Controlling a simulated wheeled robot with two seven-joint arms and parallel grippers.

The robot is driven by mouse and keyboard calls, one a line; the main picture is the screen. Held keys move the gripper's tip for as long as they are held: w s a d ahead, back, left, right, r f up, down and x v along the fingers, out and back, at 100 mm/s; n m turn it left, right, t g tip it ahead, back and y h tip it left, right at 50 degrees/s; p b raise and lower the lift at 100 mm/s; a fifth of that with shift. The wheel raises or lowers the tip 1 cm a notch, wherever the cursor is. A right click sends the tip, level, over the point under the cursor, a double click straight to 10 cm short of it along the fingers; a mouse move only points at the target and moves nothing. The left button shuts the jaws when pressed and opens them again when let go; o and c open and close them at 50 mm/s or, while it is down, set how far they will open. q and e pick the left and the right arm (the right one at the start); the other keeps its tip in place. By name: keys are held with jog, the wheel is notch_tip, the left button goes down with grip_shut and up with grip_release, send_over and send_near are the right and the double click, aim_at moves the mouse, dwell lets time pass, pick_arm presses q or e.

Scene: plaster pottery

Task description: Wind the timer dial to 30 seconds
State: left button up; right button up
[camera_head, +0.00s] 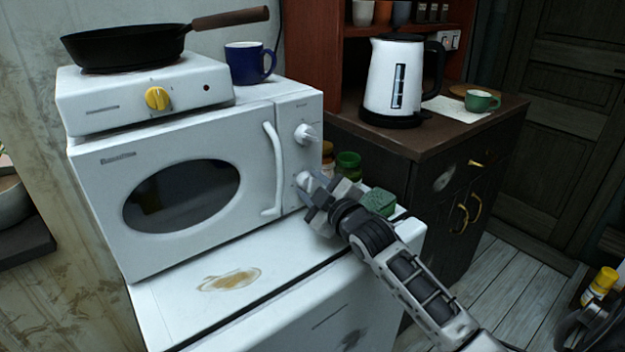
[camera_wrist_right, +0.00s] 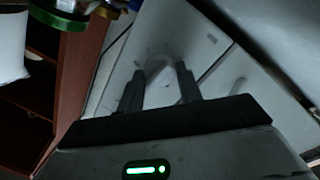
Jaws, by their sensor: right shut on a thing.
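The white microwave (camera_head: 255,190) has two white dials on its right-hand panel. The upper dial (camera_head: 306,134) is clear of my gripper. My right gripper (camera_head: 315,192) is at the lower dial (camera_head: 304,179), its fingers shut on the knob and partly hiding it. In the right wrist view, the two dark fingers (camera_wrist_right: 160,84) stand on either side of the pale lower dial (camera_wrist_right: 157,66). The markings around the dials are too small to read, so its setting cannot be told. My left gripper is not in view.
The microwave's door handle (camera_head: 272,168) is just left of the dials. Jars with green lids (camera_head: 348,162) and a green box (camera_head: 379,201) stand close to my right gripper. A hotplate (camera_head: 140,97) with a black pan (camera_head: 125,45) and a blue mug (camera_head: 248,63) sit on top.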

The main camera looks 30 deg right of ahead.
jog(key=m+p, duration=0.2)
jog(key=p, duration=0.1)
jog(key=shift+r+m, duration=0.25)
jog(key=shift+m, duration=0.05)
jog(key=m+p, duration=0.2)
jog(key=shift+m+g, duration=0.3)
jog(key=shift+g, duration=0.1)
jog(key=m+p, duration=0.2)
jog(key=m, duration=0.1)
jog(key=shift+d+f+y, duration=0.1)
jog(key=shift+f+y, duration=0.1)
jog(key=shift+y, duration=0.2)
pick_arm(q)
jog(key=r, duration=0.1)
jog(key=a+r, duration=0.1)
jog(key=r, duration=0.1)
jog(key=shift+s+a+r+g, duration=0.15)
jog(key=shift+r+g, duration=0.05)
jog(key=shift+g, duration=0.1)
pick_arm(e)
jog(key=shift+m, duration=0.4)
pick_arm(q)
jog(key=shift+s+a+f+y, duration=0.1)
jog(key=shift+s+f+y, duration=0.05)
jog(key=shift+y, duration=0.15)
pick_arm(e)
jog(key=o, duration=0.9)
jog(key=shift+o, duration=0.5)
jog(key=shift+s, duration=0.1)
